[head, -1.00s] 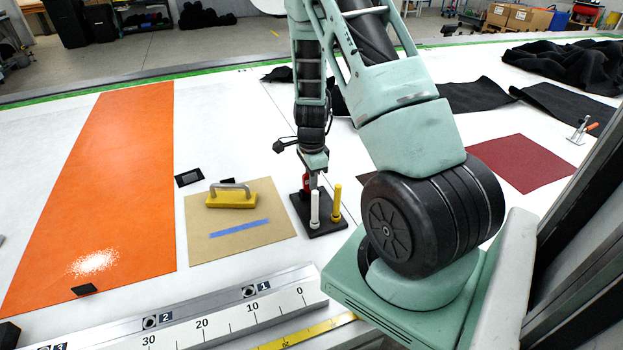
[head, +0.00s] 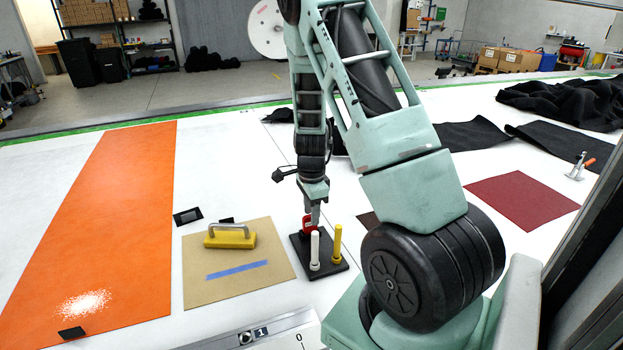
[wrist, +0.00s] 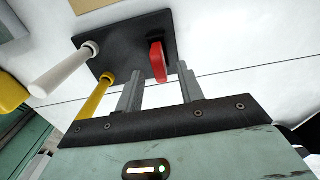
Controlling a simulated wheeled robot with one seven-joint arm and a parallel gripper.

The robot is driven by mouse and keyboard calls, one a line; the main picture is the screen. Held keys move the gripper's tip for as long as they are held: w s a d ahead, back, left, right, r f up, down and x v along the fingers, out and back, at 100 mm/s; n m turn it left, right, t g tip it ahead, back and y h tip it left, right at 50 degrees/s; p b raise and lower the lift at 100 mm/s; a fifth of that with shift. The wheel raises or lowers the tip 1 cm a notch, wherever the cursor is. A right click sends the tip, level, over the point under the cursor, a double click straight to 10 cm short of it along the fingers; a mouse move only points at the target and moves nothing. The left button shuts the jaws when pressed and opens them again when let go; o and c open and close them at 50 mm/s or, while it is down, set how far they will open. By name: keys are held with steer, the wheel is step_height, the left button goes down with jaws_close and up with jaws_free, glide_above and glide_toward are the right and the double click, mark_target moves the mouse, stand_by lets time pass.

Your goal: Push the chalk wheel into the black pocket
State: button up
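A red rounded piece (head: 306,225), likely the chalk wheel, stands upright at the black base (head: 332,264). The wrist view shows this red piece (wrist: 157,61) nearly edge-on, near the edge of the same black base (wrist: 118,62). I cannot tell how deep it sits, and no pocket opening is clear. My gripper (head: 314,221) points down right beside the red piece. In the wrist view, my gripper (wrist: 158,72) has its two grey fingers apart, with the red piece showing between and beyond their tips. I cannot tell whether a finger touches it.
A white peg (head: 315,249) and a yellow peg (head: 337,244) stand on the black base. A yellow-based handled block (head: 230,239) sits on a tan sheet (head: 215,290) to the left. A ruler rail (head: 270,334) lies in front.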

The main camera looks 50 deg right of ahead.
step_height(320, 180, up, 14)
steer(key=shift+f+b, duration=0.2)
steer(key=shift+b, duration=0.15)
steer(key=s+a+n+y+b, duration=0.1)
steer(key=a+n+b, duration=0.1)
steer(key=a+n, duration=1.9)
steer(key=s+a+n+b, duration=0.1)
steer(key=s+a+n, duration=1)
steer(key=s+a, duration=0.5)
steer(key=a, duration=0.4)
steer(key=shift+w+f, duration=0.1)
